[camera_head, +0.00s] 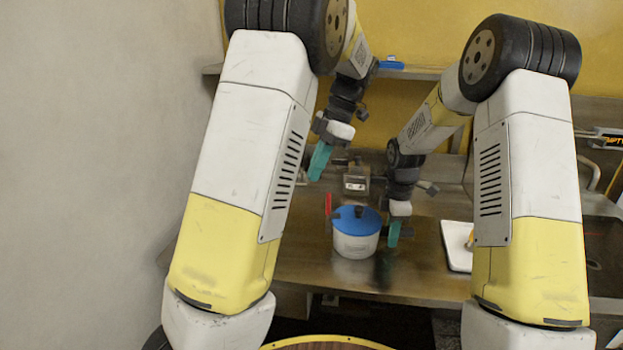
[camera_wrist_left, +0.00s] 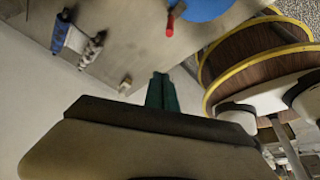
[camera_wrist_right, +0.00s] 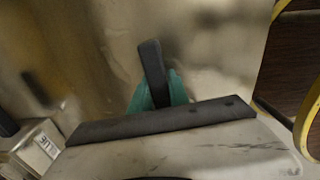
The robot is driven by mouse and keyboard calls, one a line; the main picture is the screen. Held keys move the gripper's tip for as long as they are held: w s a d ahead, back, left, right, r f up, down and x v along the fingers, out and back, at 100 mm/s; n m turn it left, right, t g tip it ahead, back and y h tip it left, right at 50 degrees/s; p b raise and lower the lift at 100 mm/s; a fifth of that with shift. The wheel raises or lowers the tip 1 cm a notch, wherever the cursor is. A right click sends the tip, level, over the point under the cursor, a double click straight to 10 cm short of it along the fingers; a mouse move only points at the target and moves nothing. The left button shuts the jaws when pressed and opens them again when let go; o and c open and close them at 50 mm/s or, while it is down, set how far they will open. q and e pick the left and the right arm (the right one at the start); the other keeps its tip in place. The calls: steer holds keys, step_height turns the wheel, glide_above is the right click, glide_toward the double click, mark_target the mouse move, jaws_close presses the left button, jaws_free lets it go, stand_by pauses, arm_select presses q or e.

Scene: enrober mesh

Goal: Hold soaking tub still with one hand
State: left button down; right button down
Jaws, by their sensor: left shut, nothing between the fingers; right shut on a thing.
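The soaking tub, a white round tub (camera_head: 355,246) with a blue top (camera_head: 350,219), stands upright on the metal counter. Its blue top shows partly at the upper edge of the left wrist view (camera_wrist_left: 205,8). A red handle (camera_head: 328,203) stands up at the tub's left side; it also shows in the left wrist view (camera_wrist_left: 170,26). My left gripper (camera_head: 319,162) is shut and empty, above and behind the tub to the left. My right gripper (camera_head: 394,235) is low, just right of the tub, shut on a dark bar (camera_wrist_right: 152,72). Whether the bar belongs to the tub is unclear.
A white tray (camera_head: 456,262) lies right of my right gripper, partly behind my arm. A small metal box (camera_head: 355,184) stands behind the tub. A sink (camera_head: 604,240) is at the far right. Bare counter (camera_head: 310,262) lies left of the tub.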

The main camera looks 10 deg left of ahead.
arm_select(q)
steer(key=w+d+r, duration=0.1)
steer(key=d+r, duration=0.3)
steer(key=d, duration=0.1)
steer(key=shift+w+d, duration=0.15)
steer(key=shift+w, duration=0.15)
arm_select(e)
steer(key=c, duration=1.2)
jaws_free()
arm_select(q)
steer(key=shift+f, duration=0.1)
arm_select(e)
steer(key=shift+o, duration=0.2)
steer(key=shift+r, duration=0.1)
